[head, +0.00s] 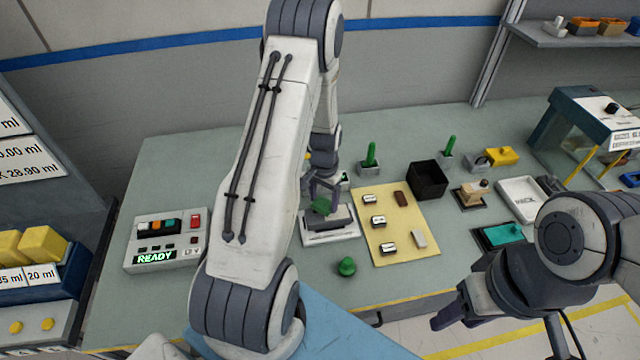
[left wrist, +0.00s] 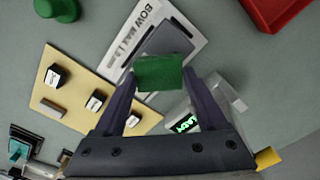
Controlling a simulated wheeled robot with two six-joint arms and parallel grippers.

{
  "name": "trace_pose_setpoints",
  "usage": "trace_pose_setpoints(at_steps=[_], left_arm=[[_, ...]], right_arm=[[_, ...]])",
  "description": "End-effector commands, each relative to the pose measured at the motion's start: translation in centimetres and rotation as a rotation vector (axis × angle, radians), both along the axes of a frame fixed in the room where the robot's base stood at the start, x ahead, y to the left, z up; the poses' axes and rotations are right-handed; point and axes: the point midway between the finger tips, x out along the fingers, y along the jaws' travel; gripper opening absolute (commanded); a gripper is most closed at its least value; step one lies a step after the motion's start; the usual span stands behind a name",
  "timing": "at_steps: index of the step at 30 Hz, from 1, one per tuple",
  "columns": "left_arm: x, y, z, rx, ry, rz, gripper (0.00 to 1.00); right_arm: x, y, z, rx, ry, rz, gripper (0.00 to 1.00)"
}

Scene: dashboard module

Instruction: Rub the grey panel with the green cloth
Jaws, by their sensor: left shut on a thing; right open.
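My left gripper (head: 322,190) is shut on the green cloth (head: 321,206), which looks like a small folded pad. The cloth is over the far part of the dark grey panel (head: 338,219), and I cannot tell whether it touches. The panel lies on a white labelled plate (head: 330,239). In the left wrist view the cloth (left wrist: 158,74) sits between the fingertips and covers the near end of the grey panel (left wrist: 170,39). My right gripper (head: 448,318) is open and empty at the table's front edge, far from the cloth; its fingers are partly hidden.
A tan board (head: 405,249) with small blocks lies right of the plate. A green knob (head: 347,267) stands in front. A black open box (head: 427,180) is behind the board. A READY control box (head: 166,241) is at the left. My left arm hides the table's middle left.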

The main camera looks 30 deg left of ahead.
Motion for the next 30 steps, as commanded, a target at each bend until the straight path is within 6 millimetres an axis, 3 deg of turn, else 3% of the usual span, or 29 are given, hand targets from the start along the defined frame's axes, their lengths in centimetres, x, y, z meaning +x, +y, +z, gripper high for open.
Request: trace_pose_setpoints(at_steps=[15, 30], left_arm=[[0.3, -0.6, 5.0, 0.000, -0.001, -0.009, 0.13], [0.3, -0.6, 5.3, 0.000, -0.001, -0.009, 0.13]], right_arm=[[0.0, 0.0, 3.8, 0.000, 0.000, 0.004, 0.50], [0.0, 0.0, 4.0, 0.000, 0.000, 0.003, 0.50]])
